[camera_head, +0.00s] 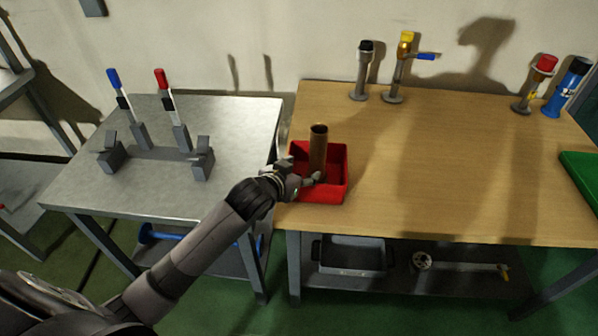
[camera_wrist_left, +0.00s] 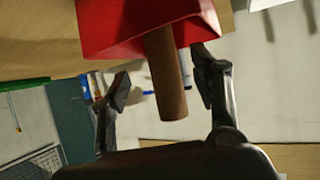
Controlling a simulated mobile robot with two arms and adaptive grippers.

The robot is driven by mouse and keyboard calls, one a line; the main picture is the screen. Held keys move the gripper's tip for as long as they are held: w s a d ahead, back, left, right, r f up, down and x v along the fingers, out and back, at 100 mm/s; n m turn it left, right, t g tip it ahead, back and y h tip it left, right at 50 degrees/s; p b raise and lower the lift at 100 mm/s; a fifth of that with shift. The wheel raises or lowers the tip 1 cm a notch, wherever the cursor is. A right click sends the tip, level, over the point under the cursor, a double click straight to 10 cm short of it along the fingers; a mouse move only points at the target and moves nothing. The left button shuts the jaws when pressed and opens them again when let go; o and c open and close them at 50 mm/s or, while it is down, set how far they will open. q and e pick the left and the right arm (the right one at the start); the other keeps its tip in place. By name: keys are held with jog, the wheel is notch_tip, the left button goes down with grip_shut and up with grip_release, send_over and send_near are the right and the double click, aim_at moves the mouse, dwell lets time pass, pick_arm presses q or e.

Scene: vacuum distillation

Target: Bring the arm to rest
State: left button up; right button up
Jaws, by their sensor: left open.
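My left arm comes in from the left in the head view, and its gripper (camera_head: 305,172) is at the front left edge of the red bin (camera_head: 334,188). A brown cylinder (camera_head: 318,150) stands upright in the bin and rises above its rim. In the left wrist view the two fingers of my left gripper (camera_wrist_left: 163,78) are apart. The brown cylinder (camera_wrist_left: 167,80) shows between them, with the red bin (camera_wrist_left: 110,25) behind it. I cannot tell whether a finger touches the cylinder. My right gripper is not in view.
A metal table (camera_head: 245,115) at the left holds a fixture with blue-handled (camera_head: 115,80) and red-handled (camera_head: 161,80) clamps. Taps stand along the back of the wooden table (camera_head: 450,160); a green tray (camera_head: 580,175) lies at its right. The wooden table's middle is clear.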

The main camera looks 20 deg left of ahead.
pick_arm(q)
jog(key=shift+s+r, duration=0.15)
jog(key=shift+s, duration=0.15)
jog(key=s+f+g, duration=0.3)
jog(key=s, duration=0.7)
jog(key=s+f+g+y, duration=0.1)
jog(key=s+f+g, duration=0.25)
jog(key=s, duration=0.65)
jog(key=s+f+g, duration=0.2)
jog(key=s+f, duration=0.1)
jog(key=s, duration=0.8)
notch_tip(320, 180, down, 27)
jog(key=s+g, duration=0.2)
jog(key=s+a+f+m, duration=0.1)
jog(key=s+a+f, duration=0.1)
jog(key=s+f, duration=1.3)
jog(key=shift+s+f+g, duration=0.25)
jog(key=shift+g, duration=0.1)
jog(key=shift+a, duration=0.1)
